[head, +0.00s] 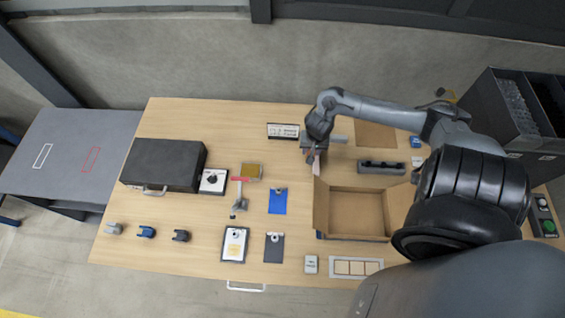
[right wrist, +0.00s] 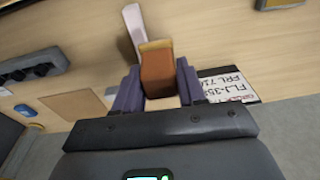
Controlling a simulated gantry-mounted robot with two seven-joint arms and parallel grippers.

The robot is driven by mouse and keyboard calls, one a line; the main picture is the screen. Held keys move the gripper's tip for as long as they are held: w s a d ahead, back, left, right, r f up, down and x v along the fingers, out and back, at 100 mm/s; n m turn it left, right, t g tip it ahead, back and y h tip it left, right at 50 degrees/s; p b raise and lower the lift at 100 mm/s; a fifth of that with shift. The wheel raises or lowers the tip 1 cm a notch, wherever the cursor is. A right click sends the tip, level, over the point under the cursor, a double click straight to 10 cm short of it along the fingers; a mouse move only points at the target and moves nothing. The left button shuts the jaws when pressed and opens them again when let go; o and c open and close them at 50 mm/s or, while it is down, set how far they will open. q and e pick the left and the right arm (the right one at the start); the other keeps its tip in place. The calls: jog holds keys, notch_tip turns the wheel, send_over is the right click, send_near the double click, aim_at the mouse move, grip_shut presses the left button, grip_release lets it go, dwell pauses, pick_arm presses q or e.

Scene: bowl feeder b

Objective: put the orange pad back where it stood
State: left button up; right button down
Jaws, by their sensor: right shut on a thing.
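My right gripper (head: 315,150) is over the back middle of the table, behind the open cardboard box. In the right wrist view its two fingers (right wrist: 157,92) are closed on an orange-brown block, which I take to be the orange pad (right wrist: 157,68). A pale strip (right wrist: 133,25) shows past the pad; I cannot tell whether it is joined to it. In the head view the gripper mostly hides the pad. I cannot tell whether it touches the table. My left gripper is in neither view.
A lettered plate (head: 283,131) lies close left of the gripper. A black holder (head: 381,167) and a flat brown sheet (head: 375,137) are to its right. The open box (head: 357,226) stands in front. A black case (head: 164,165) is at the left. Wood left of the plate is clear.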

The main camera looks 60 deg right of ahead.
jog(key=shift+s+f, duration=0.2)
jog(key=shift+s, duration=0.05)
jog(key=shift+w+f, duration=0.1)
jog(key=shift+f, duration=0.05)
jog(key=w+a+f+b, duration=0.1)
jog(key=w+f, duration=0.1)
jog(key=w, duration=0.1)
jog(key=w+a+f+b, duration=0.1)
jog(key=w+f, duration=0.1)
jog(key=w, duration=0.2)
jog(key=w+f+b, duration=0.1)
jog(key=w+f, duration=0.1)
jog(key=w, duration=0.1)
jog(key=shift+w+a+f, duration=0.35)
jog(key=shift+w+a, duration=0.05)
jog(key=shift+f+b, duration=0.7)
jog(key=shift+f, duration=1.35)
jog(key=c, duration=0.6)
grip_release()
jog(key=shift+c, duration=0.2)
